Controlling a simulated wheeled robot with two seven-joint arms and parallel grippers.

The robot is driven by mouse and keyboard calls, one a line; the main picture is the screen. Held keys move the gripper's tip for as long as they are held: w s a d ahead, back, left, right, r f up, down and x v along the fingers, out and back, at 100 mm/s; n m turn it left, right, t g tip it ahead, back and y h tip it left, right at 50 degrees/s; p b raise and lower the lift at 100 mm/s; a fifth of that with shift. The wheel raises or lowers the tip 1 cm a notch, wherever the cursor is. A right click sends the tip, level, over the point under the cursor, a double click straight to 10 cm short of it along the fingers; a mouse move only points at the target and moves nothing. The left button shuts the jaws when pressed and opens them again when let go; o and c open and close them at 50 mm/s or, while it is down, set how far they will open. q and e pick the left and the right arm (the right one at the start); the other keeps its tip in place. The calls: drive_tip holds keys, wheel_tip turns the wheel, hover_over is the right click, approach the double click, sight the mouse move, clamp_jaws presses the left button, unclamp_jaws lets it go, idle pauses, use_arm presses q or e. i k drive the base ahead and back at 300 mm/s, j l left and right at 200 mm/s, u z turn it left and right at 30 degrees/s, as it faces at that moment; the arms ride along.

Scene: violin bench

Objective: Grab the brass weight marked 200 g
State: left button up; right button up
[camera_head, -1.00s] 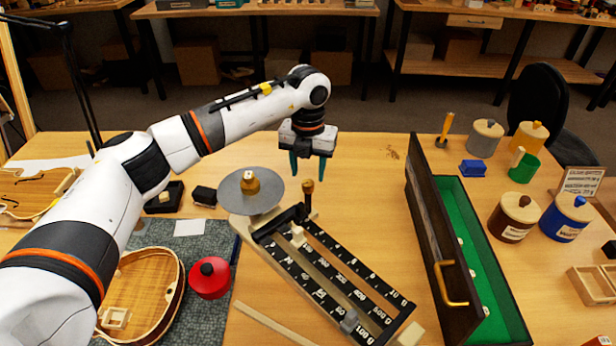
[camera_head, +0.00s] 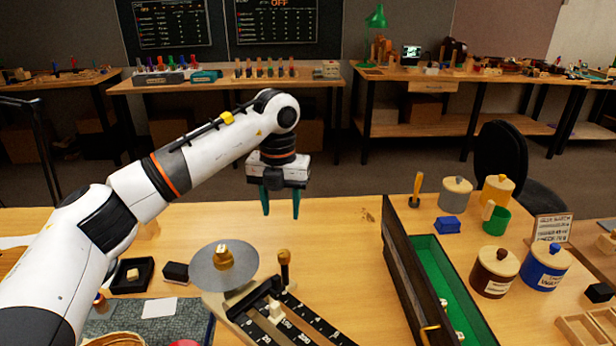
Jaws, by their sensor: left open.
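A brass weight (camera_head: 222,257) with a small knob stands on the round grey pan (camera_head: 236,277) of the balance, left of centre. Its marking is too small to read, so I cannot tell whether it says 200 g. My left gripper (camera_head: 281,214) is open with its two teal fingers pointing down. It is empty and appears above and to the right of the pan, apart from the weight. My right gripper is not in view.
The balance's black-scaled beam (camera_head: 285,318) runs down right of the pan. A small black block (camera_head: 175,272) and a black tray (camera_head: 132,276) lie left. A long green-lined case (camera_head: 440,275) stands right, with several lidded jars beyond. The table behind the pan is clear.

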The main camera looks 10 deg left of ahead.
sight(223, 260)
drive_tip(key=k+l, duration=0.2)
drive_tip(key=k, duration=0.3)
drive_tip(key=k+l, duration=0.2)
drive_tip(key=k, duration=0.25)
drive_tip(key=k+l, duration=0.2)
drive_tip(key=k, duration=0.3)
